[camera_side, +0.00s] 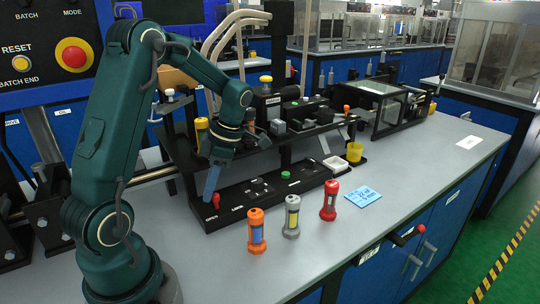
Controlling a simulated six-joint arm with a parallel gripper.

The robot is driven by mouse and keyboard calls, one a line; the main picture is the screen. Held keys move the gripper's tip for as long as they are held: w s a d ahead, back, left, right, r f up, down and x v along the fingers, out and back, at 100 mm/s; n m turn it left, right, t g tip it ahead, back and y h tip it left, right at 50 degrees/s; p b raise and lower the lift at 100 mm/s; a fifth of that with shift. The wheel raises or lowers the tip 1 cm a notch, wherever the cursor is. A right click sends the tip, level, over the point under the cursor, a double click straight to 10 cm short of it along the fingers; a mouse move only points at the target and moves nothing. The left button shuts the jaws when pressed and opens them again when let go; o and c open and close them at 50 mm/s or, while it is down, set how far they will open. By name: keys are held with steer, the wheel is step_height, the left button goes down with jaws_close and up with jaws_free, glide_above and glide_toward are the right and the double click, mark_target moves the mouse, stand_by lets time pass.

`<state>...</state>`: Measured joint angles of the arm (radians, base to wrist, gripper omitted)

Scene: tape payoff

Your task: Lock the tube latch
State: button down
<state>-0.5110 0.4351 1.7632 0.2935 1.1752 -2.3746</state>
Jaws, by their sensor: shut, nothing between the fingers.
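My gripper (211,184) hangs at the end of the dark green arm, left of the middle. It points down and appears as a narrow blue shape, with its fingers shut and empty. A small red knob (216,201) stands just below its tip on the black base plate (262,207); I cannot tell whether they touch. A tube with a yellow top (202,125) stands upright behind the wrist, partly hidden. The tube latch cannot be singled out with certainty at this size; small levers and blocks of the black fixture (300,115) lie right of the wrist.
A blue note (364,196), white tray (336,164) and yellow cup (354,152) are to the right. The grey table (420,180) is mostly clear there.

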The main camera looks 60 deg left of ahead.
mark_target(228, 205)
steer(key=shift+w+d, duration=0.2)
steer(key=shift+w, duration=0.8)
steer(key=shift+w+a, duration=0.15)
steer(key=shift+w, duration=0.7)
steer(key=shift+s+d+r, duration=0.1)
steer(key=shift+s+d, duration=0.15)
steer(key=shift+s, duration=0.35)
steer(key=shift+s+d+r, duration=0.1)
steer(key=shift+s+d, duration=0.15)
steer(key=shift+s, duration=0.3)
steer(key=shift+s+d, duration=0.25)
steer(key=shift+s, duration=0.35)
steer(key=shift+r, duration=0.2)
step_height(228, 205, up, 9)
steer(key=w+a, duration=0.1)
steer(key=w, duration=0.1)
steer(key=shift+w+a, duration=0.15)
steer(key=shift+w, duration=0.25)
